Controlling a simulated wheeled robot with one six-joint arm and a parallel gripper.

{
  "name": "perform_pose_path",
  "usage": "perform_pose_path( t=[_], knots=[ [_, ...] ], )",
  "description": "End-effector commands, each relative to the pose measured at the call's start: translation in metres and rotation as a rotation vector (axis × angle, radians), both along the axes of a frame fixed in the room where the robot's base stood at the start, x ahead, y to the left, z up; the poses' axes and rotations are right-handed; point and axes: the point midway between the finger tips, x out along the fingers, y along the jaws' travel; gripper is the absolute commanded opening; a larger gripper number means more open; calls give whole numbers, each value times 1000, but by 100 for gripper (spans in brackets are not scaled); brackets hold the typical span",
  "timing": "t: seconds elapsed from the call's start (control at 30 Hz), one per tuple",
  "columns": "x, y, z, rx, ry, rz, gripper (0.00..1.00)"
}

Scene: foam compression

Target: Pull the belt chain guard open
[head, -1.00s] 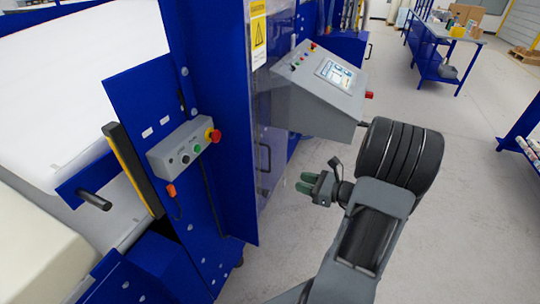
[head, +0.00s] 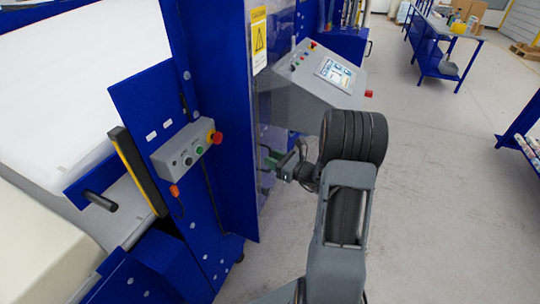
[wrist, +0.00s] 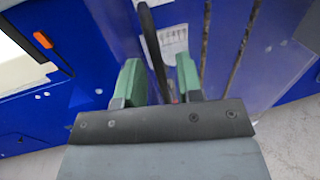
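The belt chain guard (head: 285,45) is a clear panel on the side of the blue machine, with a yellow warning label at its upper edge; it looks closed. Its black bar handle (wrist: 149,40) shows in the wrist view, running down between my two green fingers. My gripper (head: 268,157) is beside the panel in the head view; it also shows in the wrist view (wrist: 159,78). The fingers are apart, one on each side of the handle, with gaps visible. In the head view the handle is mostly hidden by my gripper.
A grey control console (head: 318,85) with a screen stands just above and behind my gripper. A button box (head: 187,147) with a red emergency stop is on the machine at left. The floor (head: 430,200) to the right is clear.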

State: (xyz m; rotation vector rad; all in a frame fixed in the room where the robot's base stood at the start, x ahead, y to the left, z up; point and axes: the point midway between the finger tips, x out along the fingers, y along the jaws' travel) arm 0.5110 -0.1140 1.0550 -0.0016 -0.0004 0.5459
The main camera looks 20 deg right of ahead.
Motion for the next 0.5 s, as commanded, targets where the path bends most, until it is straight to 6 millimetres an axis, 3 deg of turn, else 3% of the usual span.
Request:
perform_pose_path(
  t=[0.5],
  knots=[
    [12,7,0,0,0,0,34]
  ],
)
